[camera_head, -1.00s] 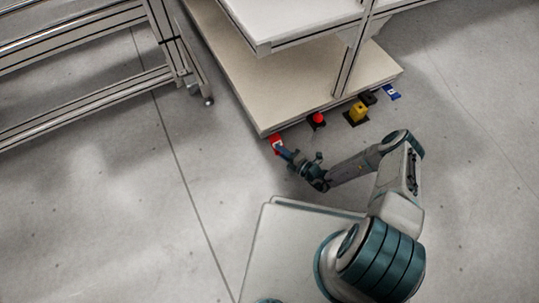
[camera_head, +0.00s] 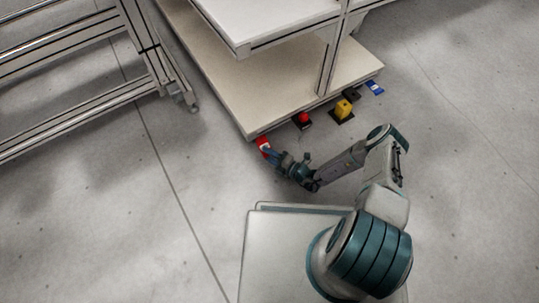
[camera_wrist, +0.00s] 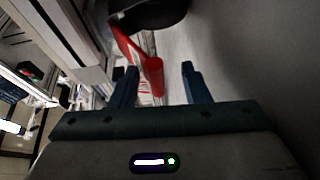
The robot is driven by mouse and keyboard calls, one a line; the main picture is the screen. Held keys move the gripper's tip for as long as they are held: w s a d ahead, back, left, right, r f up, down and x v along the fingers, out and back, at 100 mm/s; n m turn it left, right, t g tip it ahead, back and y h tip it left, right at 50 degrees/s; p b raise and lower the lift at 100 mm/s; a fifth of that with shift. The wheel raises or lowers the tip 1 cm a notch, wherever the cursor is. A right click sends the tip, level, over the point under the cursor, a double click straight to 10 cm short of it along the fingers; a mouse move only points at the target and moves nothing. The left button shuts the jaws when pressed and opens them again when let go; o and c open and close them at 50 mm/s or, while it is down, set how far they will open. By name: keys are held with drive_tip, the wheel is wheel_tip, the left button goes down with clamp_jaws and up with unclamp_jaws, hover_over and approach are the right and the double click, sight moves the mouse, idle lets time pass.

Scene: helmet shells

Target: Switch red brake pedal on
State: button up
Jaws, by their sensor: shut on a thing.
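The red brake pedal (camera_head: 263,145) is a small red piece with a pale mark, on the floor at the near left corner of the low shelf. My gripper (camera_head: 273,154) reaches it from the lower right. In the wrist view the red pedal (camera_wrist: 152,74) rises between the two blue fingers of my gripper (camera_wrist: 160,84), closer to the left finger. My gripper is shut on it, with the fingers still some way apart. The contact itself is not clear in either view, and the pedal's lower part is partly hidden.
Along the shelf edge (camera_head: 290,108) stand a red button on a dark base (camera_head: 303,120), a yellow block (camera_head: 343,109), a dark block (camera_head: 352,94) and a blue piece (camera_head: 375,88). A metal frame (camera_head: 150,75) stands at upper left. The floor at left is clear.

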drive_tip(key=shift+w, duration=0.1)
drive_tip(key=shift+d+r, duration=0.1)
drive_tip(key=shift+d, duration=0.2)
drive_tip(key=p+v, duration=0.4)
drive_tip(key=v, duration=0.9)
drive_tip(key=shift+s, duration=0.25)
